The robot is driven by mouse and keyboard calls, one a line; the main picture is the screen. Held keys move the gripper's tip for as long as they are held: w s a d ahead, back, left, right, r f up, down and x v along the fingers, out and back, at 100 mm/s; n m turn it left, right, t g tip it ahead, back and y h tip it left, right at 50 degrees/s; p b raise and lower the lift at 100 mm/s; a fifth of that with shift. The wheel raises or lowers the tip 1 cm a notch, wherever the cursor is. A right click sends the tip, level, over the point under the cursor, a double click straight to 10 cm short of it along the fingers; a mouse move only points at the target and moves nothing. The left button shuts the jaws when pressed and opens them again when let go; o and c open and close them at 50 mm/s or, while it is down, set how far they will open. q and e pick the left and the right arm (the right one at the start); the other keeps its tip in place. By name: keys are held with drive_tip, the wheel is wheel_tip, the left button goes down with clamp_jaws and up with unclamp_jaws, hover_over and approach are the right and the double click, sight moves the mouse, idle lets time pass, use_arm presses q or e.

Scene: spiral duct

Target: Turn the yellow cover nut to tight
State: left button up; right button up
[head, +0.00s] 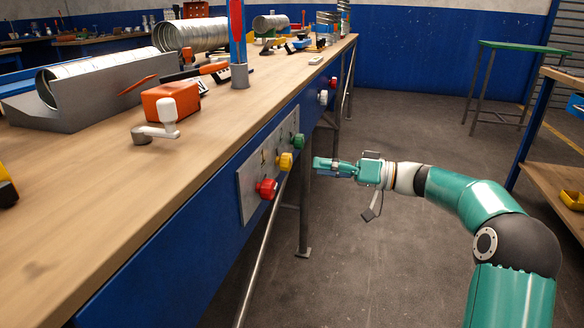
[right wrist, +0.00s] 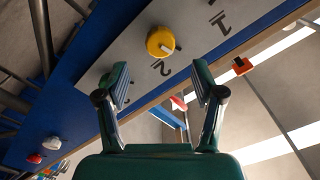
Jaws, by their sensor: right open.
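The yellow cover nut (head: 285,161) sits on a grey plate (head: 252,187) on the blue front of the bench, between a red nut (head: 266,188) and a green nut (head: 298,141). In the right wrist view the yellow nut (right wrist: 160,42) shows a pale mark on its face, with a "2" on the plate beside it. My right gripper (head: 318,165) is apart from the nut, to its right in the head view. In the right wrist view its two fingers (right wrist: 160,82) are spread and empty, with the nut beyond their tips. My left gripper is out of view.
A white nut (head: 322,97) and another red nut (head: 332,82) sit farther along the bench front. The floor right of the bench is open.

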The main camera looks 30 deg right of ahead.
sight(291, 163)
drive_tip(key=x, duration=0.7)
drive_tip(key=shift+w+a+b, duration=0.15)
drive_tip(key=shift+w+b, duration=0.15)
drive_tip(key=shift+b, duration=0.1)
drive_tip(key=shift+c, duration=0.3)
drive_tip(key=c, duration=1.1)
